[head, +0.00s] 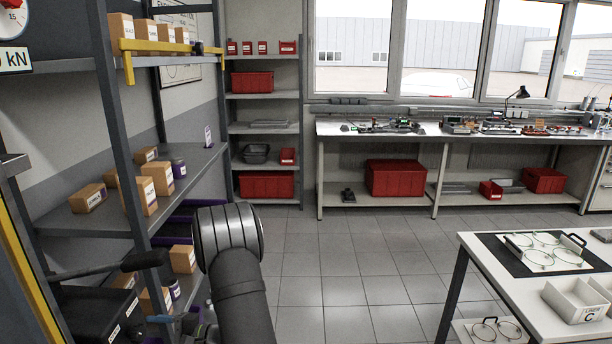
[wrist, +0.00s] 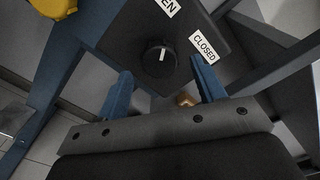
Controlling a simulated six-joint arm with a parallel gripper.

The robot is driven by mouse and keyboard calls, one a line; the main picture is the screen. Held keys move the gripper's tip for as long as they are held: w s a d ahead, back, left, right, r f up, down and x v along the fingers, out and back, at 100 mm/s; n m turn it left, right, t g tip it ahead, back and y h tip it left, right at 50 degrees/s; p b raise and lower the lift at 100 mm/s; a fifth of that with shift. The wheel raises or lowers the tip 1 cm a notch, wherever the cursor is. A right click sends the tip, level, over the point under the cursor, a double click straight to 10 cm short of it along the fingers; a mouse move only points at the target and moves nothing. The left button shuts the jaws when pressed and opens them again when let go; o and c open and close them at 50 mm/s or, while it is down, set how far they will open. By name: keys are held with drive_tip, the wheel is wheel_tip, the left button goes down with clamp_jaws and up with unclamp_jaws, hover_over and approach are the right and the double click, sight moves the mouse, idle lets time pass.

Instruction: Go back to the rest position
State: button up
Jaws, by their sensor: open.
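My gripper (wrist: 160,66) shows in the wrist view with its two blue fingers apart and nothing held between them. A black box with a round black knob (wrist: 159,58) lies beyond the fingertips. The knob has a white pointer mark and white labels reading CLOSED and, partly cut off, OPEN. I cannot tell how far the fingertips are from the knob. In the head view my dark arm reaches up from the bottom, and the gripper is mostly hidden at lower left, near a black box with white labels (head: 88,308).
Left stands a grey shelf rack (head: 128,150) with brown cartons (head: 163,178) and a yellow bar (head: 165,46). A white table (head: 500,290) with a white tray (head: 577,300) is at right. A workbench (head: 345,131) runs along the windows. The floor between is clear.

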drive_tip(key=a, duration=0.3)
drive_tip(key=shift+d+m, duration=0.15)
drive_tip(key=shift+m, duration=0.45)
drive_tip(key=m, duration=1.2)
drive_tip(key=shift+n, duration=0.3)
drive_tip(key=n, duration=0.9)
idle(0.5)
